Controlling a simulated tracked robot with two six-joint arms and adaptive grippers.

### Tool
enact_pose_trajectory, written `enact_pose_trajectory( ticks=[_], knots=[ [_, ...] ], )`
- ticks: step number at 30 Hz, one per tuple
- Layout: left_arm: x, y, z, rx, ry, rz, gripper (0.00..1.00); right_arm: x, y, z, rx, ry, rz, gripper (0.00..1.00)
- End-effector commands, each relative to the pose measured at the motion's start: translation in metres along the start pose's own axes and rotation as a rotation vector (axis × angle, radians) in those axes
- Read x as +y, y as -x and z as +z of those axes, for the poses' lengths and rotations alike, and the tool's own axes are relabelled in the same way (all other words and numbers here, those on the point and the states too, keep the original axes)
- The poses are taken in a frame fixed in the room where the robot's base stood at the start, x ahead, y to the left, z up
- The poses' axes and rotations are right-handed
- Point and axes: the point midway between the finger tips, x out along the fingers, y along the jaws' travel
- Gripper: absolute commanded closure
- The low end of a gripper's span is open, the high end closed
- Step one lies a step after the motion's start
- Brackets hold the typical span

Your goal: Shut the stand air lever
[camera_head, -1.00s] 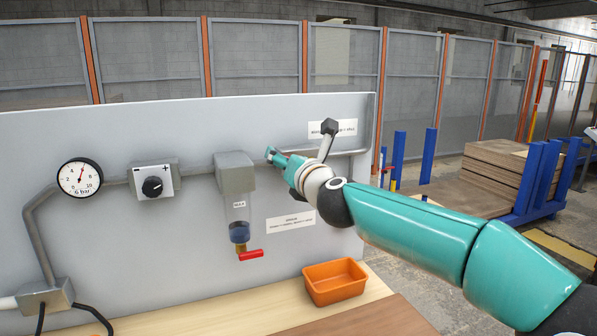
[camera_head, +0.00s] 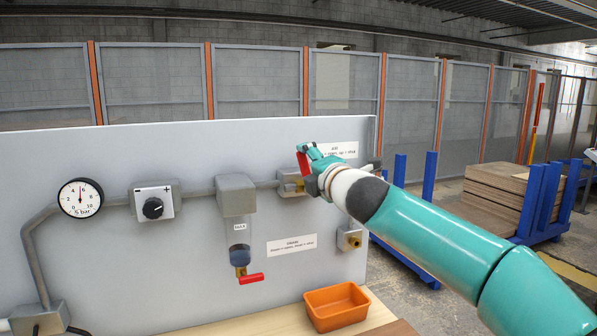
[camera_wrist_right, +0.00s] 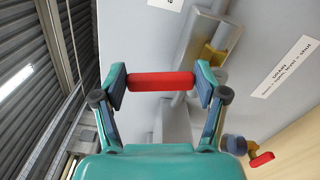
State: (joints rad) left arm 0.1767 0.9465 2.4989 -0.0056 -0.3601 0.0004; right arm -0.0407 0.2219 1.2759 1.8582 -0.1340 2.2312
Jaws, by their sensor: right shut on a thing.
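The red air lever (camera_head: 303,164) is on a brass and grey valve (camera_head: 291,183) in the pipe line on the grey panel. In the head view it stands roughly upright from the valve. My right gripper (camera_head: 308,150) is at its upper part. In the right wrist view the red lever (camera_wrist_right: 160,82) lies across between the two fingers of my right gripper (camera_wrist_right: 160,85), which are shut on it at its ends. The brass valve part (camera_wrist_right: 214,55) shows behind. My left gripper is in neither view.
A pressure gauge (camera_head: 80,198), a regulator knob (camera_head: 153,208) and a filter bowl (camera_head: 239,232) with a red drain lever (camera_head: 252,279) are left of the valve. A brass outlet (camera_head: 354,242) is lower right. An orange bin (camera_head: 337,306) stands below on the bench.

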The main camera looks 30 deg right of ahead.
Motion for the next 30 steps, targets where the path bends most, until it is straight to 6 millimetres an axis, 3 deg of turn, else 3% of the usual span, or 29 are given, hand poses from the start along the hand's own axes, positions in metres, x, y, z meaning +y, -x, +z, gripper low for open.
enact_pose_trajectory(
  ticks=[12,30],
  knots=[
    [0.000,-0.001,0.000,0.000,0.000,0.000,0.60,-0.006,0.000,0.014,-0.003,-0.239,-0.004,0.90],
    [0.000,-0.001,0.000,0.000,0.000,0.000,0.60,-0.008,-0.001,0.015,-0.003,-0.286,-0.009,0.90]
  ],
)
